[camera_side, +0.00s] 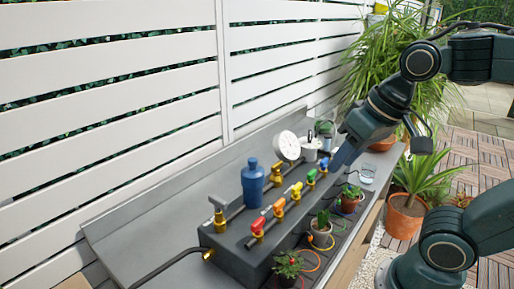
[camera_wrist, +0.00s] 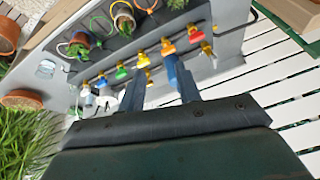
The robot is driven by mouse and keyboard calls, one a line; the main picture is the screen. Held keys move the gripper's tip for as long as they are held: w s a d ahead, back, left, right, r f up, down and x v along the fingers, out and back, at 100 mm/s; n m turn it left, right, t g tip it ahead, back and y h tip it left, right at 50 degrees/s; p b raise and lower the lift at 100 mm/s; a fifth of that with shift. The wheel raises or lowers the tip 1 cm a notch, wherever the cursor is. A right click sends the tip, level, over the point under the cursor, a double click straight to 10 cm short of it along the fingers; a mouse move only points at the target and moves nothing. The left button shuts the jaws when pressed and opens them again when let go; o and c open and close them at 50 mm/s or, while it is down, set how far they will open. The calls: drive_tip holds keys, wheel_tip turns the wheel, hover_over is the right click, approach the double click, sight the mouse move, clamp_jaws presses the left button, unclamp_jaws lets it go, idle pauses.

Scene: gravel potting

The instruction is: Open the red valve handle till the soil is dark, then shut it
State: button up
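The red valve handle (camera_side: 258,226) is on the nearest valve of the row on the dark grey manifold box (camera_side: 232,252) in the side view. It also shows in the wrist view (camera_wrist: 196,36), beyond and right of my fingertips. My gripper (camera_side: 338,163) is above the far end of the valve row, well away from the red handle. In the wrist view my gripper (camera_wrist: 155,68) has its two blue fingers apart with nothing between them. A potted plant (camera_side: 288,264) stands nearest the red valve; its soil is too small to judge.
Orange (camera_side: 279,206), yellow (camera_side: 297,190), green (camera_side: 311,177) and blue (camera_side: 323,163) handles line the manifold. A blue bottle (camera_side: 253,183), white gauge (camera_side: 287,146) and brass tap (camera_side: 218,215) stand behind. Potted plants (camera_side: 320,232) with coloured hoses stand in front; a glass (camera_side: 367,173) is farther right.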

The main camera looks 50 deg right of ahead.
drive_tip(key=w+a+m+g, duration=0.2)
drive_tip(key=w+a+m, duration=0.1)
drive_tip(key=w+m, duration=0.4)
drive_tip(key=m+g, duration=0.3)
drive_tip(key=m, duration=0.5)
hover_over(258, 221)
drive_tip(key=shift+f, duration=1.15)
drive_tip(key=shift+f, duration=0.1)
wheel_tip(258, 221, down, 14)
drive_tip(key=shift+r, duration=0.2)
clamp_jaws()
